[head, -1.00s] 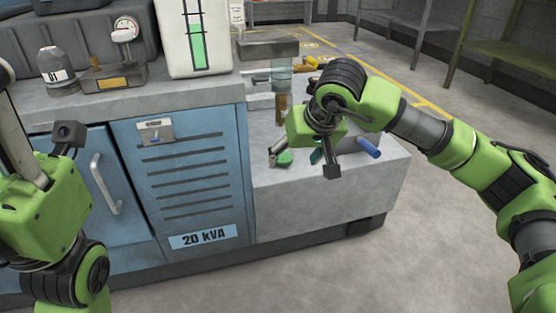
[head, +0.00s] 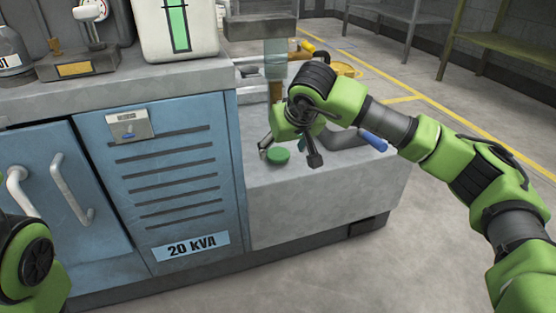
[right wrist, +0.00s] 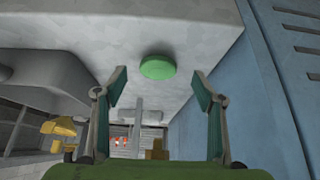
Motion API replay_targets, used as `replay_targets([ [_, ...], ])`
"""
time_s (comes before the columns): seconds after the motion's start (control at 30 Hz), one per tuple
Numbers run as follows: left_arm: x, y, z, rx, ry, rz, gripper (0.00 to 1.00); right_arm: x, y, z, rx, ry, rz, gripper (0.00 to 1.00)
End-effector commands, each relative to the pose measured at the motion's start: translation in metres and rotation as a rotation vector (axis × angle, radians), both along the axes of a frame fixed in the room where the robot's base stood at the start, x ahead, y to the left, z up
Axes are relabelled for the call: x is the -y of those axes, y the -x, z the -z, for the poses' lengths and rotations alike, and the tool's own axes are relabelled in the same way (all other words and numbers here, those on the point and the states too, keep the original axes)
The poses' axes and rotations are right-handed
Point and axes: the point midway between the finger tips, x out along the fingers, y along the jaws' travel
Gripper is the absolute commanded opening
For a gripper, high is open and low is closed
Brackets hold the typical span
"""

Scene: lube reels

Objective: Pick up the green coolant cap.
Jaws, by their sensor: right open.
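The green coolant cap (head: 278,156) is a round, flat green disc on the grey ledge beside the blue cabinet. In the right wrist view the cap (right wrist: 158,67) lies on the bare grey surface, beyond and roughly between my fingertips. My right gripper (right wrist: 158,88) is open and empty, with a finger on each side and a gap to the cap. In the head view my right gripper (head: 287,148) is close above the ledge by the cap, partly hidden by its own wrist. My left gripper is out of view; only part of my left arm shows at the lower left.
The blue cabinet (head: 175,190) rises close to the left of the ledge (head: 310,195). A blue-handled tool (head: 372,142) lies to the right of my right wrist. A white container (head: 177,30) stands on the cabinet top. The front of the ledge is clear.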

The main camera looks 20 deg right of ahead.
Motion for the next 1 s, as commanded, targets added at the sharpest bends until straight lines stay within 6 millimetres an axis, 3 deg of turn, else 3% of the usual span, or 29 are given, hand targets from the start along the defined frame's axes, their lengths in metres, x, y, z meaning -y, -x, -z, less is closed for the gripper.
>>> replay_targets([
  [0.13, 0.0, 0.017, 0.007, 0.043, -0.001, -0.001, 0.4, 0.001, -0.012, 0.016, 0.0, -0.001, 0.002, 0.63],
  [0.33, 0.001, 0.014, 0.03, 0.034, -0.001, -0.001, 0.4, 0.001, -0.029, 0.033, 0.001, -0.002, 0.003, 0.63],
  [0.7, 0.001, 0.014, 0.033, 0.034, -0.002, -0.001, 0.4, 0.002, -0.034, 0.037, 0.001, -0.001, 0.002, 0.63],
  [0.87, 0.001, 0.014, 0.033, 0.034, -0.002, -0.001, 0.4, 0.002, -0.034, 0.037, 0.0, -0.001, 0.002, 0.24],
  [0.9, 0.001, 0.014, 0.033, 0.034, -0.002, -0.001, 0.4, 0.002, -0.034, 0.037, 0.0, -0.001, 0.002, 0.2],
  [1.0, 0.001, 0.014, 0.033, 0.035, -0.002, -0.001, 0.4, 0.002, -0.034, 0.037, 0.001, -0.001, 0.002, 0.2],
])
